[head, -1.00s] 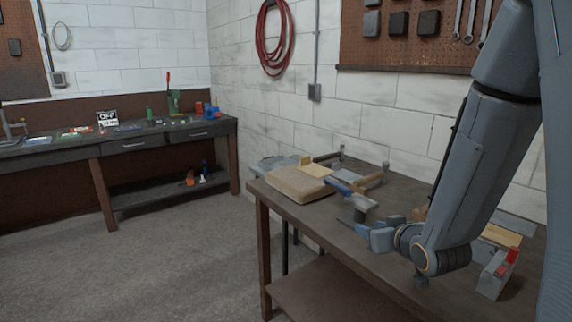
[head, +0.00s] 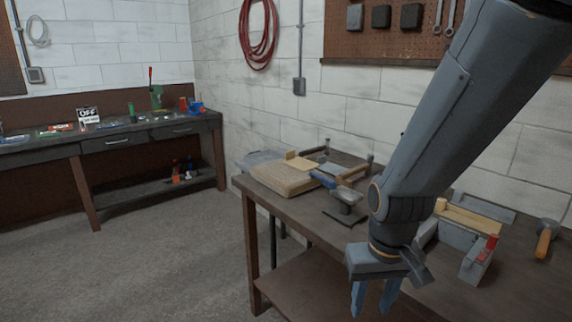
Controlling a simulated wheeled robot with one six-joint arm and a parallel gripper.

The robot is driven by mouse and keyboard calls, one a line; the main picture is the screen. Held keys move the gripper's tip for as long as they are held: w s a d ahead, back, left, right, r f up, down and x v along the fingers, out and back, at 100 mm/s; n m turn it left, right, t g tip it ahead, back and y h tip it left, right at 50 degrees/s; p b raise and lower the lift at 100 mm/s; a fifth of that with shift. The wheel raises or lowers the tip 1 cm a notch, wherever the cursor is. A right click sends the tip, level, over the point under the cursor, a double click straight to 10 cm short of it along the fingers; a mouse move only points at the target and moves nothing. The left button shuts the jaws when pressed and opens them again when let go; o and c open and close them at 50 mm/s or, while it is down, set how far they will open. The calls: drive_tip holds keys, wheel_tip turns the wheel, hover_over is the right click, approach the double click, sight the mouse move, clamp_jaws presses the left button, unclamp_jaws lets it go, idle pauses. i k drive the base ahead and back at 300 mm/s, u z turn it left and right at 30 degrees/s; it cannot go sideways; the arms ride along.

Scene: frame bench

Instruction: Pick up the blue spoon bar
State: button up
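A short blue bar (head: 322,179) lies at a slant on the near workbench, beside a wooden-handled frame or clamp (head: 350,178). It is the only blue bar I can make out on this bench, and I cannot tell its spoon shape at this size. My gripper (head: 374,298) hangs pointing down at the bench's front edge, below and to the right of the bar and well apart from it. Its two blue-grey fingers are spread with a gap between them, and nothing shows between them. My arm covers part of the bench's middle.
The near workbench (head: 290,208) carries a thick tan block (head: 284,180) at its left end. A metal mitre box (head: 460,237) with wood and a wooden-handled mallet (head: 544,240) are at right. Another bench (head: 115,146) stands far left.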

sight(331, 184)
drive_tip(key=u, duration=1.65)
drive_tip(key=i, duration=1.15)
drive_tip(key=z, duration=2.4)
